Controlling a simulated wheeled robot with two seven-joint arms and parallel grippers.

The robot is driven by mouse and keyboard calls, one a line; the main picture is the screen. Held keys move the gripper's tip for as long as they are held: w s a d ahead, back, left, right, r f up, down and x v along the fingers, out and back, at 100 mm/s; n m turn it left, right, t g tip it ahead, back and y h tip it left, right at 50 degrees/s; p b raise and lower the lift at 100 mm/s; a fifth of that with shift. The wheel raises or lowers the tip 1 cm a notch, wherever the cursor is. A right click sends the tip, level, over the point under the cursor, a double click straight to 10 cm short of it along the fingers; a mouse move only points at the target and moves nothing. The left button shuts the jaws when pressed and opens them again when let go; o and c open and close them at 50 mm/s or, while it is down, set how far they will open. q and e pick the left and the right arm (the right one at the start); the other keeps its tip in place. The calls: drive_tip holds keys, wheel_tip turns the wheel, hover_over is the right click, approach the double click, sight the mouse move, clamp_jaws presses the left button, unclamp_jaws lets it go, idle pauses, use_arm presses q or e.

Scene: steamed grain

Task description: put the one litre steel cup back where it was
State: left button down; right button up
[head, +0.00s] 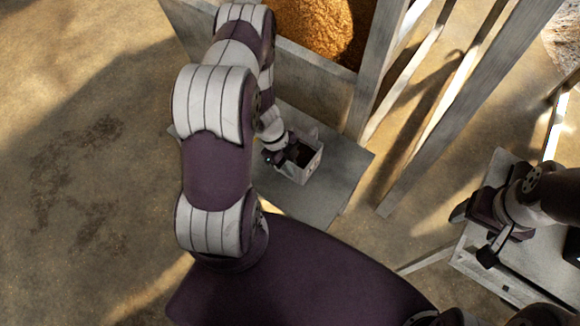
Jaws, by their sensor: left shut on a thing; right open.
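My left gripper (284,153) is shut at the left and far side of a small pale open-topped box (299,171). What it holds is small and mostly hidden by the gripper; I take it to be the steel cup, but its outline cannot be made out. The inside of the box looks dark. The box stands on a flat grey board (340,168). My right gripper (473,233) is open and empty over a pale table at the right.
A large wooden bin with orange-brown grain (318,28) stands behind the board. Pale wooden posts (470,105) rise to its right. The pale table (482,262) is at the lower right. Bare floor (80,230) lies open at the left.

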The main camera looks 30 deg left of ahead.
use_arm(q)
drive_tip(key=shift+w+f, duration=0.1)
drive_tip(key=shift+f, duration=0.15)
drive_tip(key=shift+f, duration=0.15)
drive_tip(key=c, duration=1.3)
unclamp_jaws()
drive_tip(key=shift+o, duration=0.2)
